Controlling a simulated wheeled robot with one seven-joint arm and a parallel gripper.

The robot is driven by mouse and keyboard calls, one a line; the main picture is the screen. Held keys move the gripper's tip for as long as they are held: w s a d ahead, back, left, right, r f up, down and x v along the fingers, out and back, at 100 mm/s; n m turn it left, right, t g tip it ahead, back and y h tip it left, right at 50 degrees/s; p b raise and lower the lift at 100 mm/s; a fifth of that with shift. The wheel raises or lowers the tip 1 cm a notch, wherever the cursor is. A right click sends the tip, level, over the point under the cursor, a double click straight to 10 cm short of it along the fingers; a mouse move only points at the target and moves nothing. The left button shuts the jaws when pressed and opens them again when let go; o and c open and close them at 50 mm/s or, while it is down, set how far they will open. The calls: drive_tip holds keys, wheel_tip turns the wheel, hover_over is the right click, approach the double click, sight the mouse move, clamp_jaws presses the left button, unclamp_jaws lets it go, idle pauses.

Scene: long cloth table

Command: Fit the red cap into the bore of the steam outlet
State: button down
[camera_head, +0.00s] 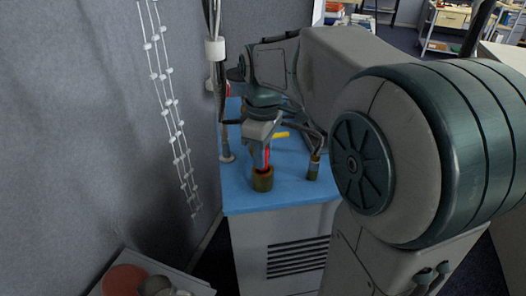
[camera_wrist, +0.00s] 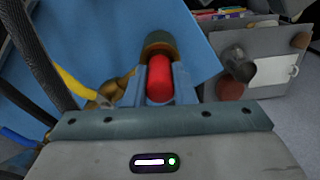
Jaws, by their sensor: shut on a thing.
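The red cap (camera_head: 266,158) is held between the fingers of my gripper (camera_head: 263,163), which point down. An olive-brown cylinder with a dark opening on top, seemingly the steam outlet (camera_head: 262,181), stands on the blue tabletop right below the cap. In the wrist view the red cap (camera_wrist: 159,82) sits between both fingers of my gripper (camera_wrist: 160,72), and the outlet's rounded rim (camera_wrist: 158,45) shows just beyond it. The cap's lower end is at the outlet's mouth; I cannot tell whether it is inside the bore.
The blue tabletop (camera_head: 240,192) has a smaller dark cylinder (camera_head: 313,168) to the right and a yellow piece (camera_head: 279,135) behind. A grey upright post (camera_head: 225,145) stands at left, near hanging white beaded strings (camera_head: 170,105). A lower surface with round objects (camera_head: 125,279) is at front left.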

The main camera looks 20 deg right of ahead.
drive_tip(key=shift+f+b, duration=0.65)
drive_tip(key=shift+f, duration=0.4)
drive_tip(key=c, duration=1.1)
unclamp_jaws()
drive_tip(key=shift+r, duration=0.1)
drive_tip(key=shift+r, duration=0.1)
wheel_tip(320, 180, up, 14)
drive_tip(key=shift+f, duration=0.2)
drive_tip(key=s+f+m+t, duration=0.1)
drive_tip(key=s+f+m, duration=0.2)
drive_tip(key=f, duration=0.3)
drive_tip(key=s+f+m+t, duration=0.1)
drive_tip(key=s+f+m, duration=0.2)
drive_tip(key=s+f, duration=0.3)
drive_tip(key=s+f+m+t, duration=0.1)
drive_tip(key=s+f+m, duration=0.3)
drive_tip(key=s+f, duration=0.1)
drive_tip(key=shift+s+f, duration=0.15)
drive_tip(key=shift+f, duration=0.5)
